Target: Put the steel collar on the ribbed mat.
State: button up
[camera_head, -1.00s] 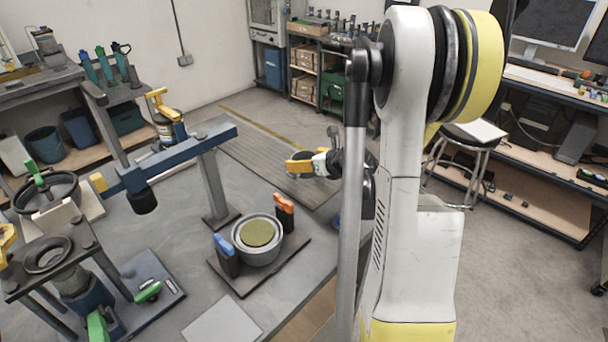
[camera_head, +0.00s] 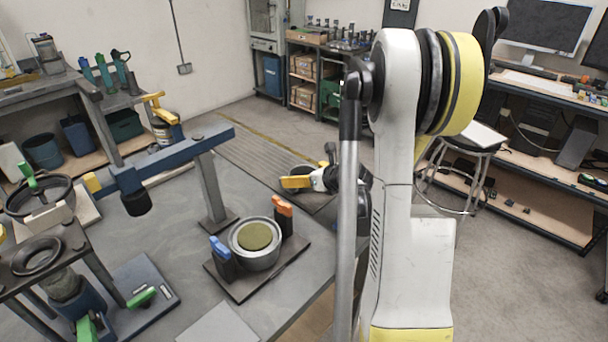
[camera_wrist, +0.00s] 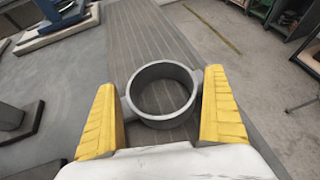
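The steel collar (camera_wrist: 163,92) is a grey open ring with small side lugs. In the wrist view it sits between the two yellow fingers of my gripper (camera_wrist: 163,110), which close on it from left and right. The ribbed mat (camera_wrist: 150,35) shows below and through the ring. I cannot tell whether the collar touches the mat.
A blue beam on a post (camera_head: 212,190) stands left of the mat. A round pot with a green top (camera_head: 256,237) sits on a dark plate with blue and orange clamps. A lever press (camera_head: 70,280) stands front left. The left part of the mat is clear.

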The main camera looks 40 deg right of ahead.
jog(key=shift+r, duration=0.25)
jog(key=p+v, duration=0.4)
jog(key=v, duration=0.7)
jog(key=shift+s+r, duration=0.1)
jog(key=shift+s, duration=0.35)
